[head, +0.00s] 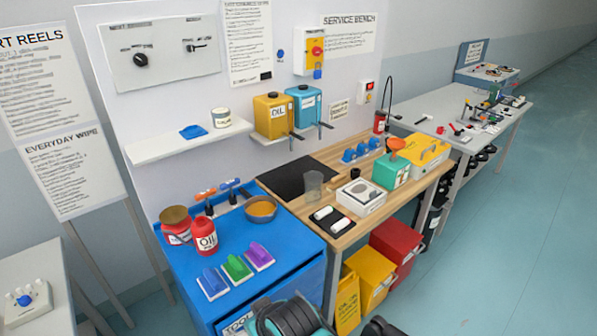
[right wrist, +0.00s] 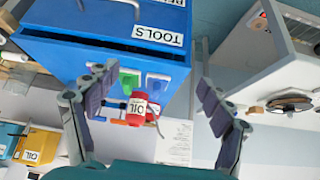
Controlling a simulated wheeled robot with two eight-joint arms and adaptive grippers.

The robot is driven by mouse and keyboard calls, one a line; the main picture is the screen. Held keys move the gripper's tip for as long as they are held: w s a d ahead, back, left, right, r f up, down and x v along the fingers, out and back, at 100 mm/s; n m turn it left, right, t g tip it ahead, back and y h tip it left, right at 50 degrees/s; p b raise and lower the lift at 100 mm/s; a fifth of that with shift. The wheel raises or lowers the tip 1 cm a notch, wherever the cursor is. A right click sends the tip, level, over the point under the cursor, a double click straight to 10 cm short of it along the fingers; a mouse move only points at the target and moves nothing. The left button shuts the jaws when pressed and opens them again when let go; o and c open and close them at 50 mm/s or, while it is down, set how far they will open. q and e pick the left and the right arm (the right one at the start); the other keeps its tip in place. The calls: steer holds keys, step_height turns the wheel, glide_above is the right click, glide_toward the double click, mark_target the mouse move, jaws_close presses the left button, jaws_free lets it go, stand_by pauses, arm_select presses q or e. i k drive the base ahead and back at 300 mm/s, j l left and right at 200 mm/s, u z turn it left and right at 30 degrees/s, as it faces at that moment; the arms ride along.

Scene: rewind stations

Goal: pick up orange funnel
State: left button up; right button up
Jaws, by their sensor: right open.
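The orange funnel (head: 396,143) is small in the head view. It appears to sit on top of a green container (head: 390,171) on the wooden bench top, left of a yellow case. I cannot tell whether it is seated in an opening. My right gripper (right wrist: 157,95) shows in the right wrist view with its two fingers spread wide and nothing between them. It is by the blue tool cabinet (right wrist: 110,60), away from the funnel, which does not show in that view. My left gripper is not in view.
A clear beaker (head: 313,183) and a white box (head: 361,197) stand on the wooden bench (head: 350,232). A yellow case (head: 421,151) is close beside the green container.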

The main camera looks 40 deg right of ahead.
mark_target(395, 151)
steer(key=z, duration=1.95)
steer(key=i, duration=0.1)
steer(key=l, duration=0.1)
